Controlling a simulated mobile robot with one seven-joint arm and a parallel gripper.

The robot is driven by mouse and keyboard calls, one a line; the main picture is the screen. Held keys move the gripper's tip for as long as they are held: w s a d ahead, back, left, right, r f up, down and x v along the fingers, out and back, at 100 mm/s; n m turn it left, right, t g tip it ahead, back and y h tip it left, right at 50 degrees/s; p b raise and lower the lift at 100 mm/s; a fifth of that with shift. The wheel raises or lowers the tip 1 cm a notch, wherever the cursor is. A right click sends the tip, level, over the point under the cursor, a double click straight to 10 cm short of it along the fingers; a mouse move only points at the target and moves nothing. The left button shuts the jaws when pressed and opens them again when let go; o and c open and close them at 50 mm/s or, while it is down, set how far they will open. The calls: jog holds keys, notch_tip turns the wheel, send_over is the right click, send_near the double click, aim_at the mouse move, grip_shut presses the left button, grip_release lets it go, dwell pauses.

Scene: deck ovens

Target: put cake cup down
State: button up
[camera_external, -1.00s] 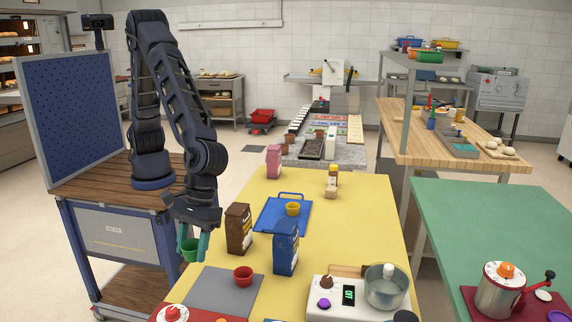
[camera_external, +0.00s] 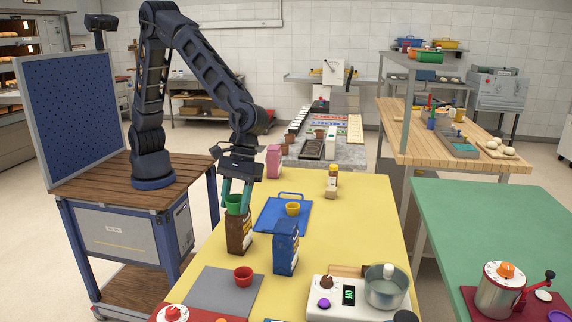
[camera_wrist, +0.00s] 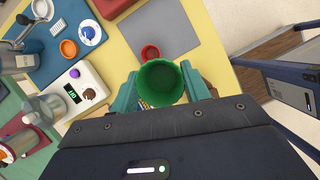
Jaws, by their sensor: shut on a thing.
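A green cake cup (camera_external: 236,204) is held upright between the teal fingers of my gripper (camera_external: 236,190). It also shows in the wrist view (camera_wrist: 162,83), with a finger on each side. In the external view the cup appears just above or behind the top of the brown bag (camera_external: 238,234); I cannot tell if they touch. A red cup (camera_external: 243,276) stands at the edge of the grey mat (camera_external: 215,292). A yellow cup (camera_external: 293,209) sits on the blue tray (camera_external: 268,215).
A blue bag (camera_external: 286,248) stands right of the brown bag. A scale with a metal pot (camera_external: 385,287) is at the front right. A pink bag (camera_external: 273,162) and a small bottle (camera_external: 332,182) stand farther back. The yellow table (camera_external: 350,225) is bare right of the tray.

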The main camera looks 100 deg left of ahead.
jog(key=w+a, duration=0.2)
jog(key=a, duration=0.7)
jog(key=w+a, duration=0.2)
jog(key=a, duration=0.6)
jog(key=m, duration=0.1)
send_over(275, 216)
jog(key=a, duration=0.1)
jog(key=shift+g, duration=0.3)
jog(key=f, duration=1.9)
jog(key=shift+w+f, duration=0.25)
jog(key=shift+f, duration=0.1)
jog(key=shift+f, duration=0.15)
jog(key=o, duration=0.9)
jog(key=shift+o, duration=0.2)
